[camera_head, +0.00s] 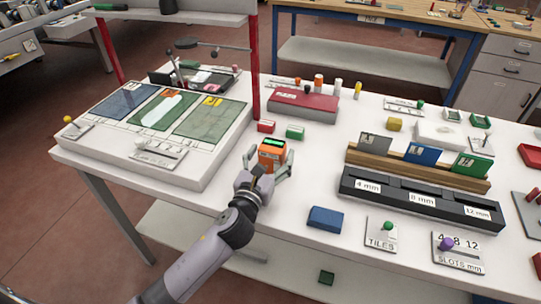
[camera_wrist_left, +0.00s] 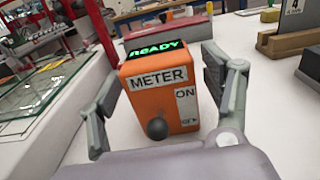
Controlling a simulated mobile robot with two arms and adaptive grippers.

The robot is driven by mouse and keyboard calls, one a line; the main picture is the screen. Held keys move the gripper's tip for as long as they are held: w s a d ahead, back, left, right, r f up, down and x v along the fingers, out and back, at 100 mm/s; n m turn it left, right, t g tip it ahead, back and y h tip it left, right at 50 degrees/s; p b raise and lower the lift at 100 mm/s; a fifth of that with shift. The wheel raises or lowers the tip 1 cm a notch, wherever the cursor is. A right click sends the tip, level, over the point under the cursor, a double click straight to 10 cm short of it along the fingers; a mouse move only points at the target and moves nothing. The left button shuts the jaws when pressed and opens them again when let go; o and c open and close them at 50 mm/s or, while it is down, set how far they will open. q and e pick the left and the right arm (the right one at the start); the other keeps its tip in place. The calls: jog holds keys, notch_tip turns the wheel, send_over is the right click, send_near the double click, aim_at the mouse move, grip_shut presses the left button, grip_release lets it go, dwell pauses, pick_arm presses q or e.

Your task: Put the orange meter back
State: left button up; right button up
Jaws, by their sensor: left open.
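The orange meter (camera_head: 271,153) stands upright on the white table, near the front middle in the head view. In the left wrist view the meter (camera_wrist_left: 158,95) shows a green READY display, a METER label, an ON label and a dark round knob. My left gripper (camera_head: 270,168) is open, with one finger on each side of the meter. In the left wrist view a gap shows between the left finger and the meter, and the right finger is close to its right side. Whether either finger touches it I cannot tell. My right gripper is not in view.
Behind the meter lie a red block (camera_head: 266,126) and a green block (camera_head: 295,131). A tray with glass panels (camera_head: 205,165) is at left. A black slotted rack (camera_head: 420,199) is at right, and a blue block (camera_head: 325,219) lies in front. White table surface around the meter is clear.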

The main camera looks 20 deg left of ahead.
pick_arm(q)
jog(key=shift+r, duration=0.1)
jog(key=shift+s+r, duration=0.1)
jog(key=s, duration=0.5)
jog(key=s+b, duration=0.1)
jog(key=s, duration=0.4)
jog(key=shift+s+a, duration=0.2)
jog(key=shift+s, duration=0.75)
